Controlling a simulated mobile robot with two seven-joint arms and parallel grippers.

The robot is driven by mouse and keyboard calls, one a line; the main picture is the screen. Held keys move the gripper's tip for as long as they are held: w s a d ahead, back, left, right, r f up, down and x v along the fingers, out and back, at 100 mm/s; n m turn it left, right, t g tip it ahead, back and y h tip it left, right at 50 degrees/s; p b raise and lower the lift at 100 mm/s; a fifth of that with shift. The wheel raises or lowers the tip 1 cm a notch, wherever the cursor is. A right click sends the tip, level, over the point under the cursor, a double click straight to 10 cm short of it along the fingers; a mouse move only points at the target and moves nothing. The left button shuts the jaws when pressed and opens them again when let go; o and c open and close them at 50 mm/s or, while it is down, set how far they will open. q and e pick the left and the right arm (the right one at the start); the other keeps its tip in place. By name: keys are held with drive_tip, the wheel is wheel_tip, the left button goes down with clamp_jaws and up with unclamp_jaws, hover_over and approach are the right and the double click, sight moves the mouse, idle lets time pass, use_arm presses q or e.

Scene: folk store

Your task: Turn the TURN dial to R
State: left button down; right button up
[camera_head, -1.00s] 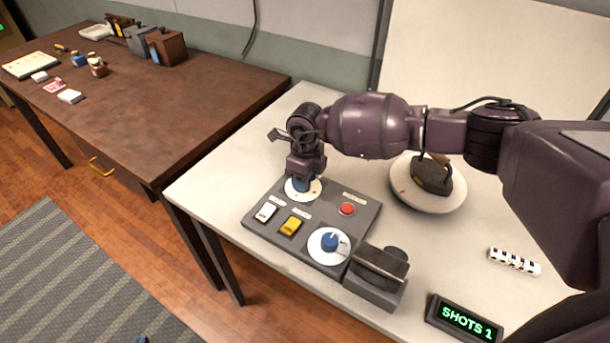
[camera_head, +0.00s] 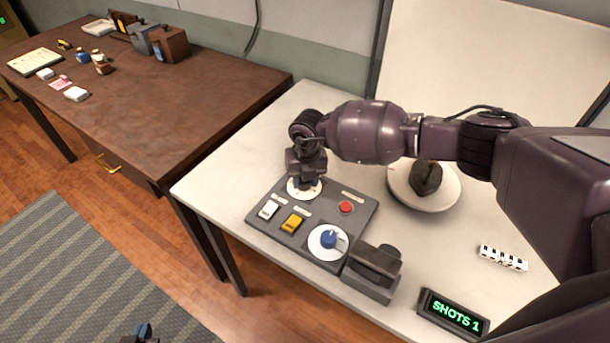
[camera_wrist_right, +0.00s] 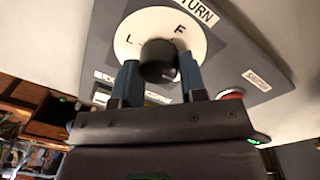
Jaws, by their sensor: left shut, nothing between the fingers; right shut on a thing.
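The TURN dial has a white disc (camera_head: 293,190) at the back left corner of the grey control panel (camera_head: 282,247). My right gripper (camera_head: 304,184) points down over it, shut on its knob. In the right wrist view, the dark knob (camera_wrist_right: 158,58) sits between the fingers (camera_wrist_right: 160,78). The letters L and F and the word TURN show on the dial; R and the pointer do not show. My left gripper (camera_head: 143,332) is at the bottom edge of the head view, shut, empty and away from the panel.
The panel also has a white switch (camera_head: 268,209), a yellow switch (camera_head: 292,223), a red button (camera_head: 345,207) and a blue-knobbed dial (camera_head: 328,239). A dark object (camera_head: 427,178) stands on a round white plate (camera_head: 447,195). A SHOTS 1 display (camera_head: 453,313) is at the front right.

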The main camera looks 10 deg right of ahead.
drive_tip(key=shift+m, duration=0.9)
drive_tip(key=o, duration=0.9)
drive_tip(key=r, duration=1)
drive_tip(key=shift+d+r, duration=0.25)
drive_tip(key=shift+r, duration=0.15)
drive_tip(key=shift+s, duration=0.1)
